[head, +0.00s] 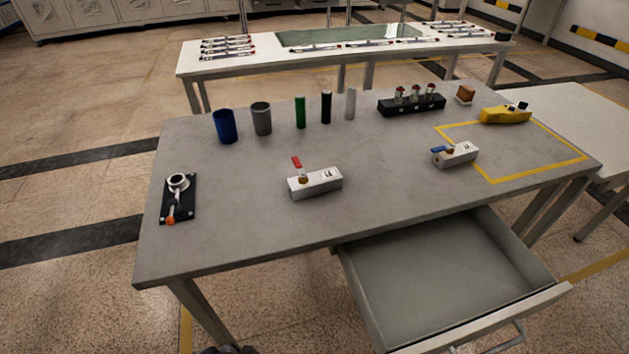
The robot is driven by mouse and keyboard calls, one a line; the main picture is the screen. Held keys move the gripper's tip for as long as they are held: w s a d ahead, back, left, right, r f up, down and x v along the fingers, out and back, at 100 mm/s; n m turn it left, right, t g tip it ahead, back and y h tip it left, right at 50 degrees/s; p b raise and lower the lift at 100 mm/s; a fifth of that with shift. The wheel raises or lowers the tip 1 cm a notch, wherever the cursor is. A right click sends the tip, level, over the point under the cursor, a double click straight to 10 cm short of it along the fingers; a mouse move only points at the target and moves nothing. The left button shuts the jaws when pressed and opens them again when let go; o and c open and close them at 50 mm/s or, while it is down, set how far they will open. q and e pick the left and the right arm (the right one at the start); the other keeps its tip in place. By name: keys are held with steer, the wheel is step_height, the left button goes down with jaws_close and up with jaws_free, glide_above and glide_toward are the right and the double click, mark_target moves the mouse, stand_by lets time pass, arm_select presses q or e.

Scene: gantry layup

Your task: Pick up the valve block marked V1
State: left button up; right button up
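Two white valve blocks lie on the grey table. One valve block (316,184) with a red lever stands near the middle front. The other valve block (457,155) with a blue lever stands to the right, at the left edge of a yellow taped outline. Each has a small dark mark on top, too small to read surely, so I cannot tell which is V1.
The grey table (240,240) has an open, empty drawer (450,280) at its front. A black clamp fixture (179,198) is at left. Cups, cylinders, a black rack (411,106), a brown block (465,94) and a yellow tool (505,115) stand along the back and right.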

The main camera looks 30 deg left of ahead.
stand_by(0.4)
arm_select(q)
steer(key=o, duration=1)
steer(key=shift+o, duration=0.2)
